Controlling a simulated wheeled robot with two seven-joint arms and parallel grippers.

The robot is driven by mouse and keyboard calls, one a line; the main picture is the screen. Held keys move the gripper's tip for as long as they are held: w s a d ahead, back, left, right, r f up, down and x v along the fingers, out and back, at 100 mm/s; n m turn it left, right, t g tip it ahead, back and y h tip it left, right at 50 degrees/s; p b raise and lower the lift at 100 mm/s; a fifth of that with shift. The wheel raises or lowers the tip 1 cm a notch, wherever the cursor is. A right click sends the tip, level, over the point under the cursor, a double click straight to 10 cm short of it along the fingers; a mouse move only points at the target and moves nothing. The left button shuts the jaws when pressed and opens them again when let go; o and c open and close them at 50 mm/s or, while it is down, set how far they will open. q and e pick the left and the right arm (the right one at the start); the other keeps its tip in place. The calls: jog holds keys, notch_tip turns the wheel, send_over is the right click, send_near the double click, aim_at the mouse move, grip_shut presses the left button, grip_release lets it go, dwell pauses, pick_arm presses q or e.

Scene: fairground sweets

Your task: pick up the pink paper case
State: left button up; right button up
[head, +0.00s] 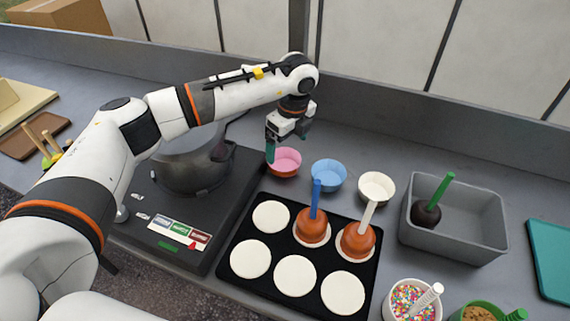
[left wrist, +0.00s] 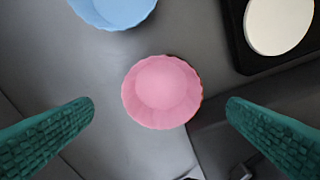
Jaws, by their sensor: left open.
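The pink paper case (head: 284,162) stands on the grey counter in the head view, beside the dark machine base and left of a blue case. In the left wrist view the pink case (left wrist: 162,92) is upright and empty, near the middle of the picture. My left gripper (head: 287,146) is just above the pink case with its jaws apart. In the left wrist view its two green fingers (left wrist: 160,122) lie to either side of the case with clear gaps, not touching it. My right gripper is not in view.
A blue case (head: 329,176) and a cream case (head: 376,188) stand to the right. A black tray (head: 285,236) with white discs and two caramel-coloured sweets on sticks lies in front. A grey bin (head: 462,246) holds a dark sweet on a green stick.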

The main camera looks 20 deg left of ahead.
aim_at(284, 166)
pick_arm(q)
jog(key=f, duration=0.2)
jog(key=f+p, duration=0.1)
jog(key=f, duration=0.1)
jog(key=a+f, duration=0.1)
jog(key=shift+w+f+p, duration=0.1)
jog(key=shift+f+p, duration=0.25)
jog(key=shift+f, duration=0.45)
jog(key=shift+c, duration=0.3)
jog(key=c, duration=1)
